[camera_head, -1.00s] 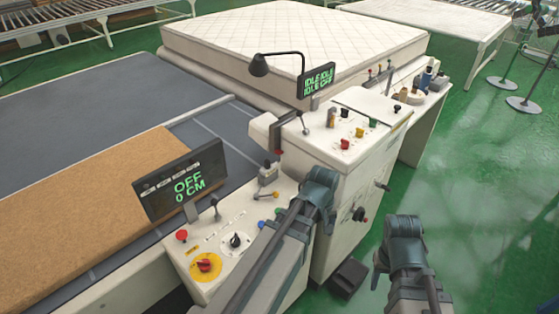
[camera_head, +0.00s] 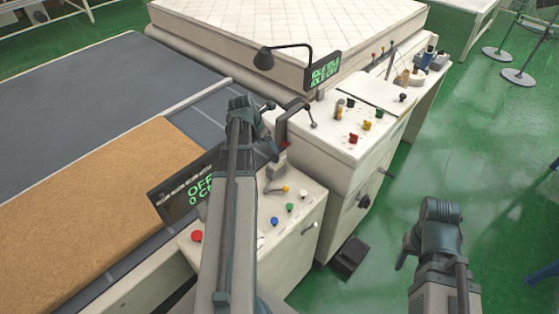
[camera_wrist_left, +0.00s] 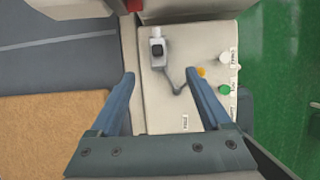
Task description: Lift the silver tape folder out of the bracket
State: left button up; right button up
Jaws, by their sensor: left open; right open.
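A small grey metal block with a black top (camera_wrist_left: 157,52) stands on the white control panel in the left wrist view, with a bent grey rod (camera_wrist_left: 176,82) beside it. It also shows in the head view (camera_head: 278,162), partly behind my left arm. I cannot tell for sure whether it is the silver tape folder in its bracket. My left gripper (camera_wrist_left: 159,76) is open and empty above the panel, its fingers either side of the block in the picture and apart from it. My left gripper in the head view (camera_head: 248,122) covers part of the panel. My right gripper (camera_head: 430,232) is open over the green floor.
A display (camera_head: 185,190) stands left of my left arm, beside the brown board (camera_head: 110,205). The white cabinet (camera_head: 345,125) with several knobs is to the right.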

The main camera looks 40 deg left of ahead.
aim_at(275, 156)
pick_arm(q)
jog(key=b+x, duration=0.7)
jog(key=x, duration=0.1)
jog(key=shift+f, duration=0.15)
jog(key=shift+w+f+b, duration=0.15)
jog(key=shift+b, duration=0.3)
jog(key=shift+f, duration=0.1)
jog(key=b+x, duration=0.4)
jog(key=x, duration=0.1)
jog(key=shift+w+a+b, duration=0.2)
jog(key=shift+b, duration=0.2)
jog(key=shift+c, duration=0.2)
grip_shut()
